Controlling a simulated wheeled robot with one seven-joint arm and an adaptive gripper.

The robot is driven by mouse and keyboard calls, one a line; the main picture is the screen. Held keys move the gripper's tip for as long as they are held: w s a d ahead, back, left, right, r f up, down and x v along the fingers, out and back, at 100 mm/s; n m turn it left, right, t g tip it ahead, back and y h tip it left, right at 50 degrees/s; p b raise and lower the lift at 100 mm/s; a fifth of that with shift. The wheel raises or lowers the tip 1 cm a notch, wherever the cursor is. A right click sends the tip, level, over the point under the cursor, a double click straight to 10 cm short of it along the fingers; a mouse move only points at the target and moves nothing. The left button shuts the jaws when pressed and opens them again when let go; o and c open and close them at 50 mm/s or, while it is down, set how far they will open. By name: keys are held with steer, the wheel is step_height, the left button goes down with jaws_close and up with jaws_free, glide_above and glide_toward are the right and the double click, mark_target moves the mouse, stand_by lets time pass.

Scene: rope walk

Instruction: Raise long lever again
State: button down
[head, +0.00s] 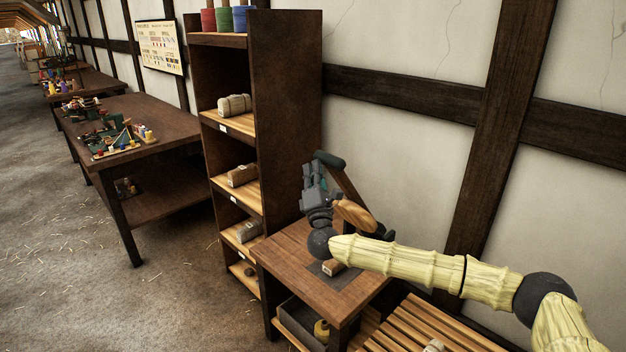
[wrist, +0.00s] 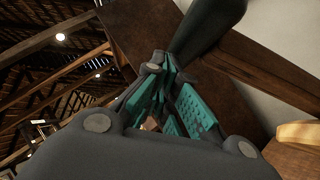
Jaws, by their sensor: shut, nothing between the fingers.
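The long lever (head: 358,187) is a brown wooden bar on the small wooden bench. It slants up to the left and ends in a dark grip (head: 329,158). My gripper (head: 312,178) is just left of the lever's upper end, pointing upward. In the wrist view, the dark grip (wrist: 208,28) is large, just beyond my fingertips (wrist: 172,72). My fingers, with teal pads, are shut with nothing held. I cannot tell whether a fingertip touches the grip. The lever's lower end is partly hidden behind my arm and a lighter rounded wooden part (head: 354,214).
A tall dark shelf unit (head: 285,110) with several bundles stands close left of my gripper. The bench (head: 298,262) has a drawer or box beneath. A slatted wooden surface (head: 440,325) lies in front. A plaster wall with dark timbers (head: 415,95) is behind. Workbenches (head: 165,125) stand farther left; floor there is open.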

steer(key=w+d+r+p, duration=0.1)
steer(key=w+d+r, duration=0.2)
steer(key=w, duration=0.1)
steer(key=w+d+r+p, duration=0.2)
steer(key=w+d+r, duration=0.2)
steer(key=shift+d, duration=0.2)
steer(key=shift+w+d, duration=0.1)
steer(key=shift+d, duration=0.15)
